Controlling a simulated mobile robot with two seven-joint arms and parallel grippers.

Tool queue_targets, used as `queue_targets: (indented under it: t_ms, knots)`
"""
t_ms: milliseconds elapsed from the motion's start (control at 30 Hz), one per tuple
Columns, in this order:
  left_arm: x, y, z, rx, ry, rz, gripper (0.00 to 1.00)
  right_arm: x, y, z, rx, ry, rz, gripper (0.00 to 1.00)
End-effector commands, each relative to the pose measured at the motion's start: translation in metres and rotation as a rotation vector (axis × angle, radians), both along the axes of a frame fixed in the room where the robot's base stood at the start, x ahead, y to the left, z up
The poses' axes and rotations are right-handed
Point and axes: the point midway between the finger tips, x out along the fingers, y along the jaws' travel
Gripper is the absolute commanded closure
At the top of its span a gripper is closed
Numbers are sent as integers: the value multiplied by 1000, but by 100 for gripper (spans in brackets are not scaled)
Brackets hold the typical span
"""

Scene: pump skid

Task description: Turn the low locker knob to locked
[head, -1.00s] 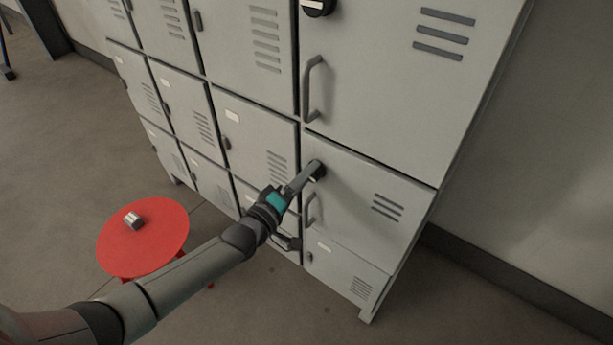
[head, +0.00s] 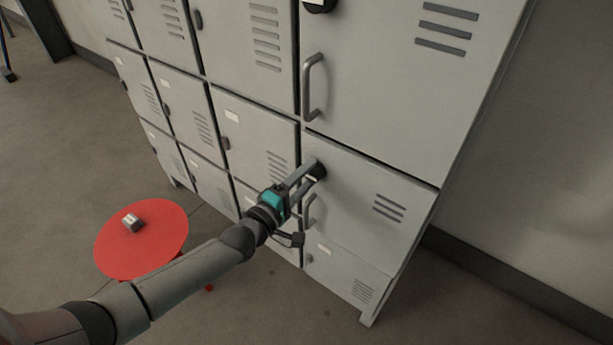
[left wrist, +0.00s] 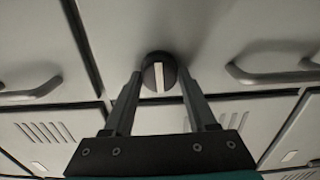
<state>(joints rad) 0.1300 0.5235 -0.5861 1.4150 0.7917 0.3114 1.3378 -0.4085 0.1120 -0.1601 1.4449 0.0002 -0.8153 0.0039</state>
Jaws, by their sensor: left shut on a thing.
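The low locker knob (head: 318,172) is a round black knob on the upper left of the lower right locker door (head: 365,200). My left gripper (head: 313,171) reaches it from the lower left, with its fingers on either side of the knob. The left wrist view shows the knob (left wrist: 158,72) between the two fingertips (left wrist: 160,80). Its white pointer stripe stands upright in that picture, roughly in line with the fingers. The fingers hide part of the knob in the head view. My right gripper is in neither view.
A bar handle (head: 309,210) sits just below the knob. Another door above has a handle (head: 314,88) and a black knob (head: 320,5). A red round stool (head: 150,255) with a small metal block (head: 132,222) stands at left. Floor right of the lockers is clear.

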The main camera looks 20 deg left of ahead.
Motion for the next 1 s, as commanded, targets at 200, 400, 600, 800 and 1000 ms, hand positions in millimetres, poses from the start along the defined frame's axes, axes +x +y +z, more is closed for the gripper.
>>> queue_targets:
  t_ms: [200, 400, 600, 800, 1000]
  knots:
    - [0, 0, 0, -5, 2, 0, 37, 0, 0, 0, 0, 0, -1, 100]
    - [0, 0, 0, -3, 1, 0, 15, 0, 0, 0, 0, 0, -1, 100]
    - [0, 0, 0, -2, 1, 0, 13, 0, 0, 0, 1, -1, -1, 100]
    - [-6, 2, 0, 0, 2, 1, 13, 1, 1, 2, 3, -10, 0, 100]
    - [-28, 10, 1, 0, 3, 0, 13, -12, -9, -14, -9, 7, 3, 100]
